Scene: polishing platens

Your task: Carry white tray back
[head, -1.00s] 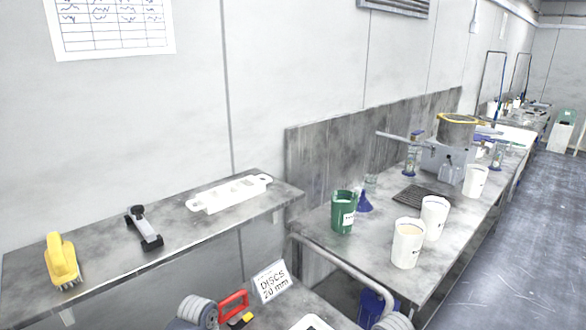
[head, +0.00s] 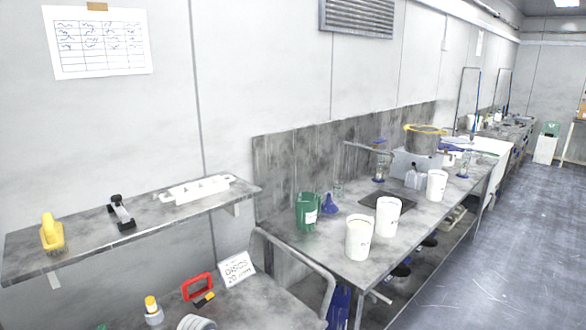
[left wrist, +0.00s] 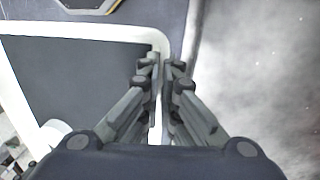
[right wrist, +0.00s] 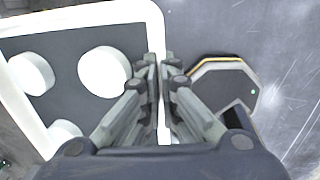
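The white tray shows in both wrist views, with a raised white rim and a dark floor. My left gripper (left wrist: 160,65) is closed across the tray's rim (left wrist: 70,28) near a corner. My right gripper (right wrist: 160,65) is closed across the rim (right wrist: 90,14) on another stretch. White round pieces (right wrist: 105,71) stand inside the tray in the right wrist view. The tray appears held above the grey floor (left wrist: 255,70). Neither gripper nor the tray is in the head view.
In the head view, a bench (head: 275,297) holds a red-handled item (head: 197,287) and a DISCS sign (head: 237,269). A shelf (head: 85,247) is above it. A workbench (head: 335,259) with white tubs (head: 359,238) stands to the right. Open floor (head: 480,270) lies beyond.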

